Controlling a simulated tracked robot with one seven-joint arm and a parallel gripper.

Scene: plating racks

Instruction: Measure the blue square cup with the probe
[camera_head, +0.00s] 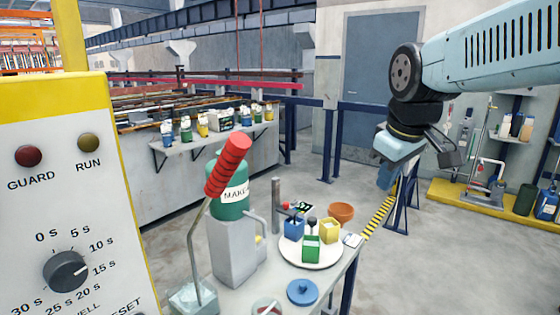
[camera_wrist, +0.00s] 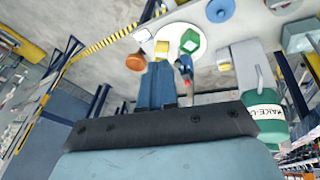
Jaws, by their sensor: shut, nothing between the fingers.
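The blue square cup (camera_head: 293,229) stands at the left of a round white plate (camera_head: 310,263), beside a green square cup (camera_head: 311,249) and a yellow one (camera_head: 330,231). In the wrist view a blue shape at the plate's edge, likely the blue cup (camera_wrist: 181,64), is partly hidden. A small dark device with a red part (camera_head: 300,207) lies just behind the cups; I cannot tell whether it is the probe. My gripper (camera_head: 385,180) is up in the air, right of the bench and apart from the cups. Its blue fingers (camera_wrist: 157,85) are together and empty.
A brown bowl (camera_head: 341,212) stands behind the plate and a blue lid (camera_head: 302,292) in front. A green bottle (camera_head: 229,197) and a red-handled lever (camera_head: 228,165) rise at the left. A control panel (camera_head: 70,200) fills the near left. Open floor lies right of the bench.

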